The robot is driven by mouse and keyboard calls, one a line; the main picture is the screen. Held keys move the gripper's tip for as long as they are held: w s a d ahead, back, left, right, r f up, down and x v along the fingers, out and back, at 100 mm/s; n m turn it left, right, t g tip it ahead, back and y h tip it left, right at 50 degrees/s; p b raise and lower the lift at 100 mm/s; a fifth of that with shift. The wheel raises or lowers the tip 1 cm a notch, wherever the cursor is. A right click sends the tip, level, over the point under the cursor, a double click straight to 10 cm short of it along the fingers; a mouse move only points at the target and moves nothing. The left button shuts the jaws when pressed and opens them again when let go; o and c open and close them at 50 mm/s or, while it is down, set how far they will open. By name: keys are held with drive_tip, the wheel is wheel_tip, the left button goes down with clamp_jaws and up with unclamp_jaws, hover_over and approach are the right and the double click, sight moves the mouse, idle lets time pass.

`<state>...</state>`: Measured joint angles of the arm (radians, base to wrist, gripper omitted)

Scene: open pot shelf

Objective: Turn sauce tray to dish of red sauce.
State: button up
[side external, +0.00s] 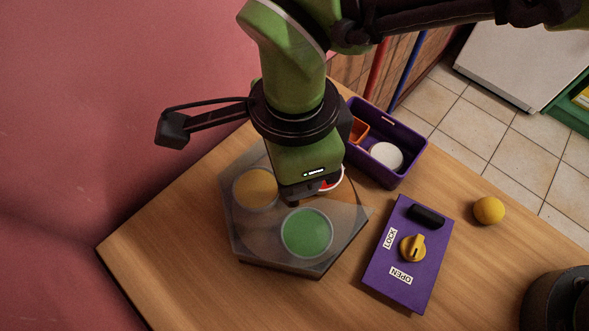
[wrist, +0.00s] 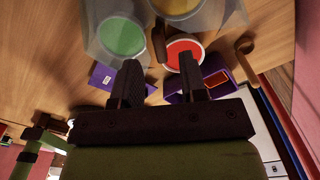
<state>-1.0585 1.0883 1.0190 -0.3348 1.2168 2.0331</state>
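The sauce tray (side external: 265,258) is a grey, see-through, many-sided tray on the wooden table; part of it shows in the wrist view (wrist: 235,18). A green sauce dish (side external: 307,233) and an orange-yellow one (side external: 255,188) show clearly. The red sauce dish (wrist: 184,54) is clear in the wrist view; in the side view my gripper covers most of it. My gripper (wrist: 160,64) is over the tray, its two dark fingers apart with nothing between the tips. A brown upright handle (wrist: 158,42) shows just beyond the fingertips; whether they touch it is unclear.
A purple box (side external: 402,255) with a yellow knob and LOCK and OPEN labels lies right of the tray. A purple bin (side external: 407,165) holding white and orange things stands behind. A yellow ball (side external: 489,210) is further right. The table's front left is clear.

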wheel_tip(320, 180, up, 6)
drive_tip(key=shift+r, duration=0.25)
idle(0.5)
drive_tip(key=w+d+r+n+t+y, duration=0.1)
drive_tip(key=w+d+r+n, duration=0.15)
drive_tip(key=d+r, duration=0.55)
drive_tip(key=w+d+r+n+t+y, duration=0.1)
drive_tip(key=w+d+r+n+y, duration=0.15)
drive_tip(key=d+r, duration=0.65)
drive_tip(key=s+d+f+n+t, duration=0.1)
drive_tip(key=s+d+n+t, duration=0.1)
drive_tip(key=s+d, duration=0.3)
drive_tip(key=s+d+f+n+t+h, duration=0.1)
drive_tip(key=s+d+n+t, duration=0.2)
drive_tip(key=d, duration=0.9)
drive_tip(key=s+n, duration=0.1)
drive_tip(key=s, duration=0.2)
drive_tip(key=shift+s+d+f, duration=0.15)
drive_tip(key=shift+s+d, duration=0.05)
drive_tip(key=shift+s, duration=0.1)
